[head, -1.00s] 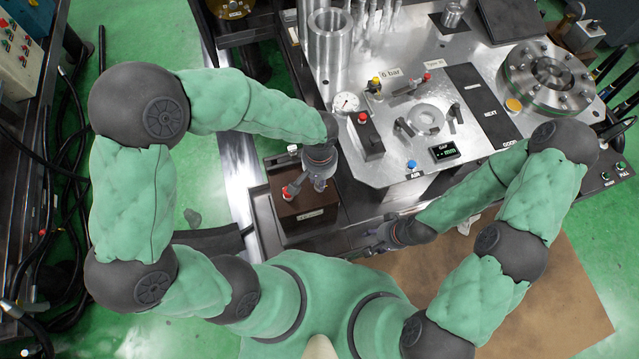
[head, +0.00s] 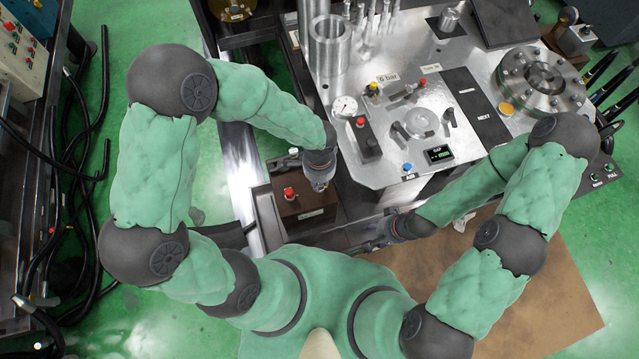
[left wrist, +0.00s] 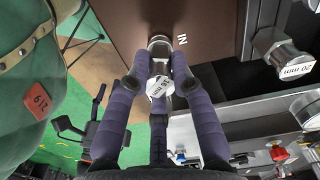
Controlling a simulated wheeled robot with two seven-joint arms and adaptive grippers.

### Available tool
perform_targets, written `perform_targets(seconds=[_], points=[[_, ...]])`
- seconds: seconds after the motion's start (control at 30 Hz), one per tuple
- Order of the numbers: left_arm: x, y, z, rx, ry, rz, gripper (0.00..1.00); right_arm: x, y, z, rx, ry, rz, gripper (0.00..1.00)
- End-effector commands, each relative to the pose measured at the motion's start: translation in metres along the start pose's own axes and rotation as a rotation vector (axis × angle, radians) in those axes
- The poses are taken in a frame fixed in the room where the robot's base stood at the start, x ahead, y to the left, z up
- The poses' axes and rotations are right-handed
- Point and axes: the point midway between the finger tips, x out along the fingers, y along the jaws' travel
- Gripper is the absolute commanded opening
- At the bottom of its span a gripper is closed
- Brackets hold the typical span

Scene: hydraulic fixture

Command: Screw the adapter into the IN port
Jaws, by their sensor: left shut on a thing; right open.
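My left gripper (head: 320,186) is at the right side of the brown block (head: 296,208). In the left wrist view its purple fingers (left wrist: 160,90) are shut on a silver adapter (left wrist: 159,86) with a white label. The adapter lies in line with the port beside the "IN" marking (left wrist: 181,39) on the block's brown face (left wrist: 205,25). A silver round part (left wrist: 160,46) shows between the adapter and that face. I cannot tell how deep any thread is engaged. My right gripper (head: 374,243) is open and empty, low near the front of the bench.
A red knob (head: 290,193) stands on the block. A silver fitting labelled "20 mm" (left wrist: 285,55) is to the right in the left wrist view. The metal plate (head: 385,170) holds a gauge (head: 345,106), clamps and a flanged disc (head: 541,82). Brown board (head: 500,280) lies at front right.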

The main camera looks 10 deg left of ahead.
Motion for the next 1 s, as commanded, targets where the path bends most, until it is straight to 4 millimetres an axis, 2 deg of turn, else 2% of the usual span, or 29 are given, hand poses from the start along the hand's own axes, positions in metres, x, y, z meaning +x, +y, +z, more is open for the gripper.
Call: perform_targets(seconds=[0.17, 0.47, 0.5, 0.57, 0.6, 1.0], points=[[0.000, 0.001, 0.001, 0.052, -0.003, 0.002, 0.00, -0.004, -0.002, 0.000, 0.000, -0.001, 0.000, 0.50], [-0.003, 0.001, 0.001, 0.544, -0.002, 0.006, 0.00, -0.036, -0.013, 0.001, 0.000, 0.000, 0.000, 0.50], [-0.001, 0.000, 0.000, 0.563, 0.000, 0.003, 0.29, -0.034, -0.012, 0.001, 0.000, 0.000, 0.000, 0.50], [0.001, 0.000, 0.000, 0.557, 0.000, 0.002, 0.46, -0.032, -0.011, 0.001, 0.000, 0.000, 0.000, 0.50], [0.001, 0.000, 0.000, 0.556, 0.000, 0.002, 0.51, -0.031, -0.011, 0.001, 0.000, 0.000, 0.000, 0.50], [-0.004, 0.000, 0.000, 0.551, 0.001, 0.000, 0.51, -0.031, -0.011, 0.001, 0.000, 0.000, 0.000, 0.50]])
